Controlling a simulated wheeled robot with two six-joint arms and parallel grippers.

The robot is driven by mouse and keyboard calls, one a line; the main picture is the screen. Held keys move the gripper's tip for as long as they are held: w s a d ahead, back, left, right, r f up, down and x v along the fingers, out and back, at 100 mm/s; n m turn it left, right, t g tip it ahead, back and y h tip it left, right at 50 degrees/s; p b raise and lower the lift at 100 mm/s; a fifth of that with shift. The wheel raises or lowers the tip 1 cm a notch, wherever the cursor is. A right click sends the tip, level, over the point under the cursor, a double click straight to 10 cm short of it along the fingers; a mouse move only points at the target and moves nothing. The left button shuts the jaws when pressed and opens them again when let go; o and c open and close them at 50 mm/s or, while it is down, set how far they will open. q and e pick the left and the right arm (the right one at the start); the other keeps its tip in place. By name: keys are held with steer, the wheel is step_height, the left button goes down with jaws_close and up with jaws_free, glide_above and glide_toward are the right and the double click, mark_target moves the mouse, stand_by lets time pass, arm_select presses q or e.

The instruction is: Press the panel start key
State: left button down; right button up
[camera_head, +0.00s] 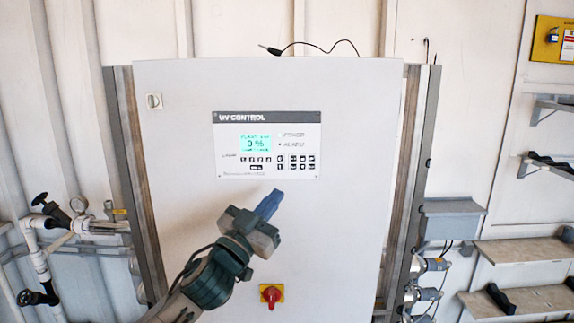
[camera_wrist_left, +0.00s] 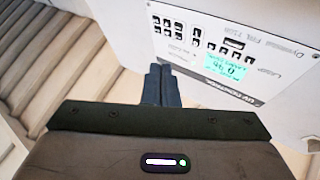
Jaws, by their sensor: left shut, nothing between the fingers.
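I cannot read which one is the start key. My left gripper (camera_head: 270,204) is shut and empty, just below the panel's lower edge, its blue-grey fingers pointing up and right. In the left wrist view the closed fingers (camera_wrist_left: 161,86) stand beside the panel (camera_wrist_left: 270,40), which appears upside down. My right gripper is not in view.
The white cabinet (camera_head: 350,220) carries a red knob on a yellow plate (camera_head: 271,294) low down and a small lock (camera_head: 154,101) at upper left. Pipes with valves (camera_head: 60,225) are at left. Shelves or steps (camera_head: 520,250) and a grey box (camera_head: 452,219) are at right.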

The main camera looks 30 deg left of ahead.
arm_select(q)
steer(key=r, duration=0.1)
steer(key=s+d+r, duration=0.1)
steer(key=shift+d+r+m+h, duration=0.1)
steer(key=shift+r+m+h, duration=0.2)
steer(key=shift+h, duration=0.1)
steer(key=p, duration=0.2)
glide_toward(280, 167)
steer(key=w+d+r, duration=0.3)
steer(key=w+r, duration=0.1)
steer(key=shift+w+a+f, duration=0.3)
steer(key=shift+w, duration=0.2)
steer(key=shift+w+p, duration=0.1)
steer(key=shift+p, duration=0.2)
stand_by(1.2)
steer(key=shift+w+a, duration=0.2)
steer(key=shift+w, duration=0.05)
